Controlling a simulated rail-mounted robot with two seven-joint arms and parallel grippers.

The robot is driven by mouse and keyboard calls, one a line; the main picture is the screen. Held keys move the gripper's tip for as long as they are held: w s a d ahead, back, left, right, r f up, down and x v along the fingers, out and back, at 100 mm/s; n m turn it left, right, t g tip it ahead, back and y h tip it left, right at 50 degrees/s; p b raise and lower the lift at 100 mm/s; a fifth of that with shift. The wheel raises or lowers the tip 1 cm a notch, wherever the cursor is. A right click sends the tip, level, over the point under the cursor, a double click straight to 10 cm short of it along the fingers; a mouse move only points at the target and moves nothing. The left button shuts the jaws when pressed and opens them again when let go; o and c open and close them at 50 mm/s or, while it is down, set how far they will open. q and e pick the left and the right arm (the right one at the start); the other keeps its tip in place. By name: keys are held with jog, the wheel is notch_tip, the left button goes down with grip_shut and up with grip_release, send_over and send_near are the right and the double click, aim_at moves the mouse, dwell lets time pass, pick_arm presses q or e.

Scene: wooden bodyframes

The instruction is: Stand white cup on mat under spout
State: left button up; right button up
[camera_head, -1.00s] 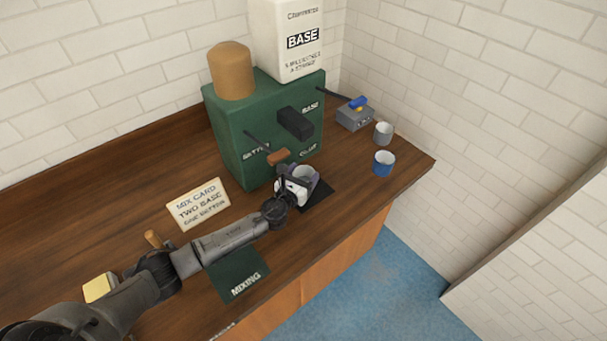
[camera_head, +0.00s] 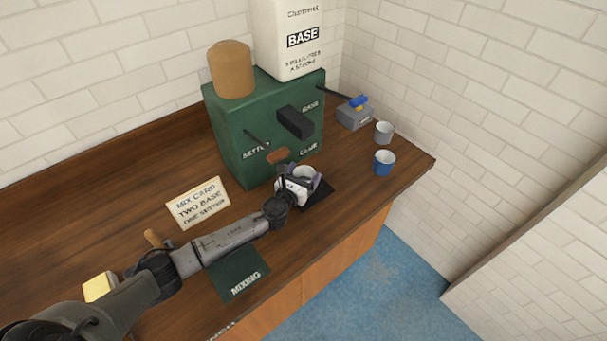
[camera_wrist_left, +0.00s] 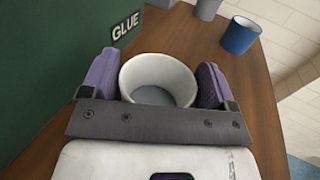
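The white cup (camera_head: 304,173) is upright at the front of the green dispenser, below its black spout (camera_head: 295,122). The black mat (camera_head: 319,197) shows at the cup's right and front; the cup hides the rest. I cannot tell whether the cup's base touches the mat. My left gripper (camera_head: 300,184) has its purple fingers on both sides of the cup and appears shut on it. In the left wrist view the empty-looking cup (camera_wrist_left: 158,80) sits between the fingers, its rim close against both. My right gripper is not in view.
The green dispenser (camera_head: 232,140) has levers and a wooden handle (camera_head: 278,156) close above the cup. A blue cup (camera_head: 383,163), a grey cup (camera_head: 383,132) and a grey box (camera_head: 354,116) stand to the right. A mix card (camera_head: 198,204) and green mixing mat (camera_head: 240,272) lie left.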

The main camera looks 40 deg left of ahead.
pick_arm(q)
jog(key=o, duration=0.3)
jog(key=s, duration=0.4)
jog(key=s+d, duration=0.1)
jog(key=s, duration=0.3)
jog(key=s+d+p, duration=0.1)
jog(key=s, duration=0.3)
jog(key=shift+s+d, duration=0.15)
jog(key=shift+s, duration=0.1)
jog(key=shift+s+d, duration=0.1)
jog(key=shift+s, duration=0.45)
